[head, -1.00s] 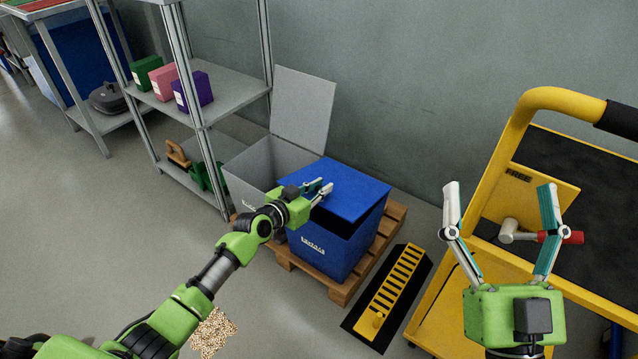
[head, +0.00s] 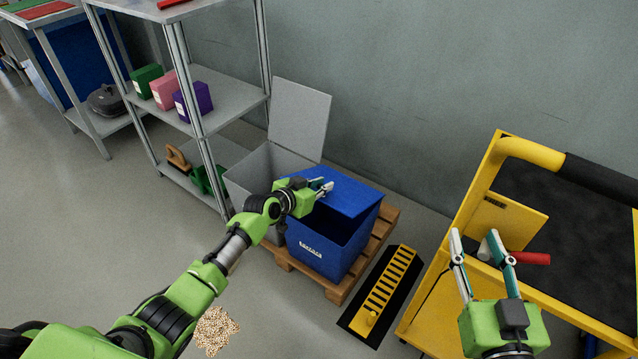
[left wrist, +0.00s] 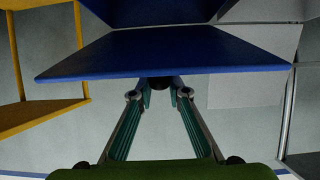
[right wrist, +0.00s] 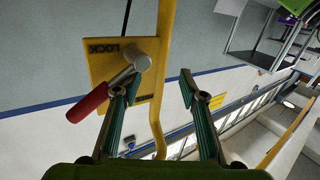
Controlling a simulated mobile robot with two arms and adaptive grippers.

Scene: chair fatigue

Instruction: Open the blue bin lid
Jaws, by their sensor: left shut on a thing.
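The blue bin (head: 322,252) stands on a wooden pallet, with its lid (head: 345,192) partly raised and the dark opening showing below the lid's front edge. My left gripper (head: 322,188) is at the lid's front-left edge, shut on the lid. In the left wrist view, the lid (left wrist: 165,55) is a wide blue panel above the fingers (left wrist: 160,88); the exact contact is partly hidden. My right gripper (head: 475,236) is open and empty, beside the yellow cart. Its fingers stand apart in the right wrist view (right wrist: 158,75).
A grey bin (head: 255,178) with its lid up (head: 300,118) stands left of the blue bin. A metal shelf (head: 215,92) is further left. A yellow cart (head: 520,170) with a red-handled mallet (head: 530,258) is at right. A black-yellow ramp (head: 385,290) lies between.

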